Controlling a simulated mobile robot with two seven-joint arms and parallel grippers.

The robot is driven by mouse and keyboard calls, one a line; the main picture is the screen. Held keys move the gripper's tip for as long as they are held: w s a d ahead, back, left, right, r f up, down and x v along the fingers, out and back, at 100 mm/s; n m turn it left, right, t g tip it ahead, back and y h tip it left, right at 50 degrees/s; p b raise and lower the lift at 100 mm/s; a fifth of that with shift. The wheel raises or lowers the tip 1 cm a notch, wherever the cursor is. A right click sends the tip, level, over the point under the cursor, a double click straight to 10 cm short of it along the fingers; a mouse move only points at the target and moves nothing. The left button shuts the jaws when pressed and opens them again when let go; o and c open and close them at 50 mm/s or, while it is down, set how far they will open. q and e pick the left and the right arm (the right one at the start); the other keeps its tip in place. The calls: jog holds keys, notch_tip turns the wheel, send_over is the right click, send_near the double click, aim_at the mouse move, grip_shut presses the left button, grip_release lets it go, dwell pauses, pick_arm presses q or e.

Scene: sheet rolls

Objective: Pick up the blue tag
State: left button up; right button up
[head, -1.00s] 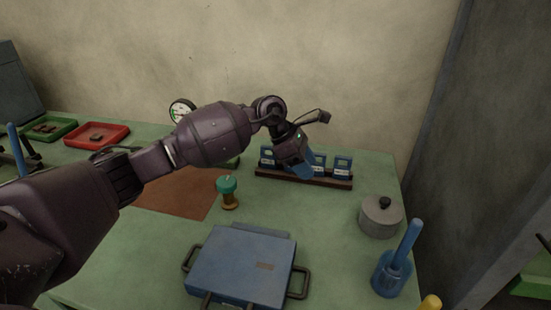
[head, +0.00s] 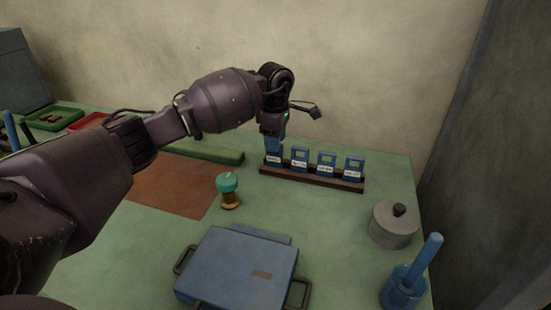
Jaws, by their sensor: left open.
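Several blue tags with white labels stand upright in a row on a dark wooden rack (head: 312,178) at the back of the table. In the head view they are the leftmost tag (head: 274,160), a second tag (head: 299,160), a third tag (head: 326,164) and the rightmost tag (head: 354,169). My left gripper (head: 273,147) points down right at the top of the leftmost tag, with its jaws open. It hides the upper part of that tag. I cannot tell whether the fingers are around the tag or touching it. My right gripper is not in view.
A blue case (head: 238,268) with handles lies in front. A teal-topped object (head: 228,189) stands near the brown mat (head: 170,187). A grey lidded pot (head: 393,226) and a blue cup (head: 403,289) are at right. A green bar (head: 208,154) lies left of the rack.

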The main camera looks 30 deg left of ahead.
aim_at(274, 154)
pick_arm(q)
jog(key=shift+w+a+f+b, duration=0.1)
jog(key=shift+f+b, duration=0.15)
jog(key=shift+f, duration=1.1)
jog(key=shift+a+f+b, duration=0.1)
jog(key=shift+f+b, duration=0.1)
jog(key=shift+f, duration=1.1)
jog(key=shift+r, duration=0.1)
jog(key=shift+c, duration=0.2)
grip_shut()
